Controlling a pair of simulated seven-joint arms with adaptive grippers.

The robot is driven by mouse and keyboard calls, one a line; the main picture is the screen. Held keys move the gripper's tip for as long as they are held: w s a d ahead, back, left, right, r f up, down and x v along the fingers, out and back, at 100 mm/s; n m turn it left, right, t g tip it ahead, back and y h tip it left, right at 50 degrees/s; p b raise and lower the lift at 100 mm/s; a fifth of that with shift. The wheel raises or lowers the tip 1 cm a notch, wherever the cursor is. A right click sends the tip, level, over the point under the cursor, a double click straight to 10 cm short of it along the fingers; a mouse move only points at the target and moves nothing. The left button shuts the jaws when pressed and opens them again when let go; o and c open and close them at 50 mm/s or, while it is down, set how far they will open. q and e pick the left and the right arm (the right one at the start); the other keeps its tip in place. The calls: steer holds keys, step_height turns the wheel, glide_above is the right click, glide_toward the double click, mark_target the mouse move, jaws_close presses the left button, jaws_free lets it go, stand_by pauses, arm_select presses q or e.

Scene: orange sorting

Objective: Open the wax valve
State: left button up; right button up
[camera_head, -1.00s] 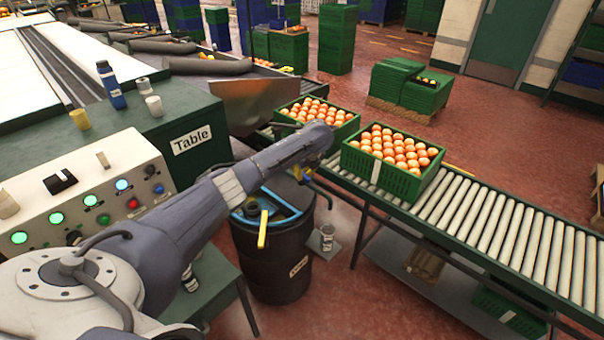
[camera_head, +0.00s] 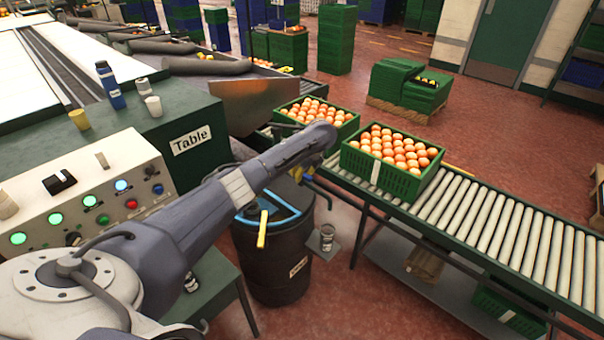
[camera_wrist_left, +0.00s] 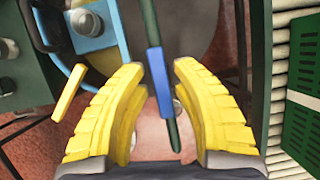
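A black wax drum (camera_head: 277,262) with a blue ring (camera_head: 288,214) on top stands at the centre of the head view. A yellow lever (camera_head: 262,229) hangs at its near side; a yellow bar also shows left of my fingers in the left wrist view (camera_wrist_left: 68,93). My left arm reaches over the drum, and its gripper (camera_wrist_left: 161,66) is open. A dark rod with a blue sleeve (camera_wrist_left: 158,82) lies between the yellow fingers; contact is unclear. In the head view my forearm mostly hides the gripper and the drum's far side. My right gripper is not in view.
A small cup (camera_head: 327,238) stands on a plate beside the drum. A roller conveyor (camera_head: 500,228) with crates of oranges (camera_head: 382,178) runs at the right. A control panel (camera_head: 85,195) and the green table (camera_head: 150,135) are at the left.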

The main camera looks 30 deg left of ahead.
arm_select(q)
steer(key=shift+o, duration=0.9)
steer(key=m, duration=0.1)
steer(key=m+t, duration=0.1)
steer(key=m, duration=0.1)
steer(key=shift+s+a+m, duration=0.1)
steer(key=shift+a+m, duration=0.05)
steer(key=shift+m, duration=0.15)
steer(key=m+t+h, duration=0.1)
steer(key=m, duration=0.2)
steer(key=v, duration=1.8)
steer(key=w+d+f+n+t+h, duration=0.2)
steer(key=w+d+n, duration=0.4)
steer(key=d+n, duration=0.5)
steer(key=w+d+f+n+t+h, duration=0.3)
steer(key=w+d+n, duration=0.4)
steer(key=d+n, duration=0.4)
steer(key=shift+d+t+h, duration=0.25)
steer(key=shift+t+h, duration=0.15)
steer(key=shift+t, duration=0.1)
